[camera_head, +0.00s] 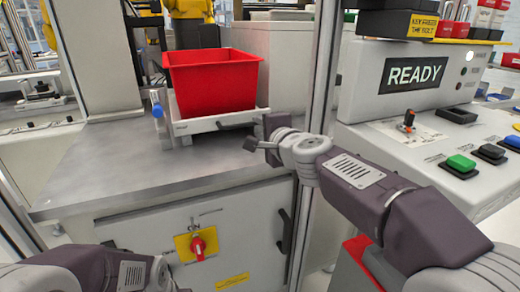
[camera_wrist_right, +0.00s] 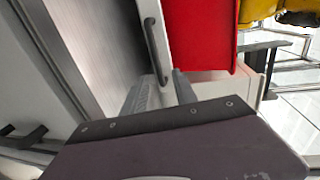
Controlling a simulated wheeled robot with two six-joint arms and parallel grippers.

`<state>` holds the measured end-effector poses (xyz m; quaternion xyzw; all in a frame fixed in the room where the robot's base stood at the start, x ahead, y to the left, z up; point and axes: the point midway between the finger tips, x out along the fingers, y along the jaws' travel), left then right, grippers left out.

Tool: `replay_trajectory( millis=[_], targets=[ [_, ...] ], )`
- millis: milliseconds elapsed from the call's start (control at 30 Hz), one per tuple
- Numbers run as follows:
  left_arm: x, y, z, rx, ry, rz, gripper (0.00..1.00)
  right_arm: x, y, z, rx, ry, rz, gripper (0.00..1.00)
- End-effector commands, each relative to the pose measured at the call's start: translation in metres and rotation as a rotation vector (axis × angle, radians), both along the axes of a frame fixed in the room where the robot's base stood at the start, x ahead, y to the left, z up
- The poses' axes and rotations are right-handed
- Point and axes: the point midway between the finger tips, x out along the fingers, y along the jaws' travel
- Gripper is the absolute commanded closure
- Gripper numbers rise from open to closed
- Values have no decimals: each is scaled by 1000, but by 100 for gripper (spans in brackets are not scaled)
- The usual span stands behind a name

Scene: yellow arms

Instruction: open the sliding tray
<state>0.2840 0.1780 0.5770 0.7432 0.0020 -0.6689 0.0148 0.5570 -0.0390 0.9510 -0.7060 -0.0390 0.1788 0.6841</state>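The sliding tray (camera_head: 200,126) is a low white tray on the grey metal worktop, with a red bin (camera_head: 215,82) standing on it. A dark bar handle (camera_head: 236,123) is on its front; the handle (camera_wrist_right: 153,45) also shows in the right wrist view. My right gripper (camera_head: 252,145) is at the right end of the handle, close to it. In the wrist view its fingers (camera_wrist_right: 160,92) are near one end of the handle; whether they close on it is unclear. My left arm shows at the bottom left, with its fingers out of view.
A blue-tipped knob (camera_head: 157,109) stands at the tray's left. A metal post (camera_head: 322,75) and a control panel with a READY screen (camera_head: 414,74) are on the right. The worktop (camera_head: 110,165) is clear at the front left. A cabinet with a red switch (camera_head: 198,246) is below.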

Motion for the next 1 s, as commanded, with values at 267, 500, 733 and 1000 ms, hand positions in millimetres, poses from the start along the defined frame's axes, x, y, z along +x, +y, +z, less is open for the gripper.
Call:
replay_trajectory(
  millis=[267,500,733,1000],
  targets=[
    [1,0,-2,0,-2,0,100,10,5,-5,-3,3,3,66],
    [1,0,2,0,-1,0,100,57,20,-15,-5,5,4,66],
    [0,0,6,0,-1,0,100,82,28,-20,-4,2,4,66],
    [1,0,6,0,-1,0,100,84,29,-21,-3,3,4,66]
  ],
)
